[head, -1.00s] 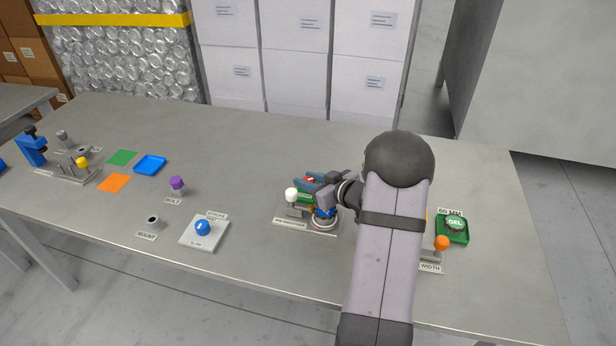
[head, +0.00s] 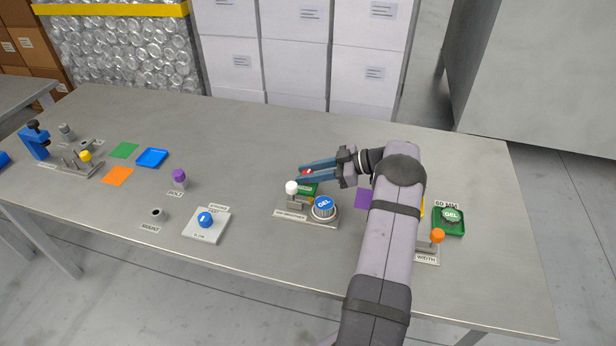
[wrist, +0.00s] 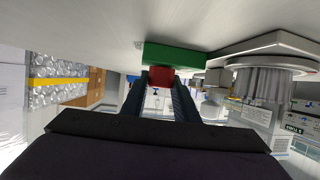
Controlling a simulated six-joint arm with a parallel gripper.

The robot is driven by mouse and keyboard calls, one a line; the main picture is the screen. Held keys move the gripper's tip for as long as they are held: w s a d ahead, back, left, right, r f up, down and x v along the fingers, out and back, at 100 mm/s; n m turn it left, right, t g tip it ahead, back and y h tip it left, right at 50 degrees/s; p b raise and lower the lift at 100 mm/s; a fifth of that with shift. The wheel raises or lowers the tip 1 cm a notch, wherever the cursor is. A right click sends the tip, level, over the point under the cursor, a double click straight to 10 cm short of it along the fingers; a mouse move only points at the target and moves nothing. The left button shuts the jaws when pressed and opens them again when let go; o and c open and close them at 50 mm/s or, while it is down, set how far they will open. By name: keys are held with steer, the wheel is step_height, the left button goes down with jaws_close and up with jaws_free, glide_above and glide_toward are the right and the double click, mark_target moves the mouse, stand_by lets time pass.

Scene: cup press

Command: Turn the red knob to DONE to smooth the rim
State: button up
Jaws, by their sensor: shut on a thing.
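The red knob (head: 308,172) sits on a green block (head: 306,190) at the back of the rim smoother plate, mostly hidden by my fingers in the head view. In the wrist view the red knob (wrist: 160,77) lies between my two fingertips, against the green block (wrist: 175,55). My gripper (head: 301,174) reaches in level from the right and is shut on the knob. A cup with a blue GEL top (head: 323,205) stands on the front right of the plate. The knob's marking and the word DONE cannot be read.
A white-topped knob (head: 292,187) stands just left of the green block. A purple square (head: 362,199) lies to the right, partly behind my arm. An orange knob (head: 437,236) and a green tray (head: 459,232) holding a GEL piece are farther right. The table's back middle is clear.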

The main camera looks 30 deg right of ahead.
mark_target(308, 173)
steer(key=shift+f+n+g+y+b, duration=0.15)
steer(key=shift+n+g+y+b, duration=0.45)
steer(key=shift+b, duration=0.3)
steer(key=shift+r+n+b, duration=0.2)
steer(key=shift+n+b, duration=0.1)
steer(key=o, duration=1.1)
steer(key=shift+c, duration=0.2)
steer(key=shift+r, duration=0.1)
step_height(308, 173, up, 10)
steer(key=shift+f, duration=0.1)
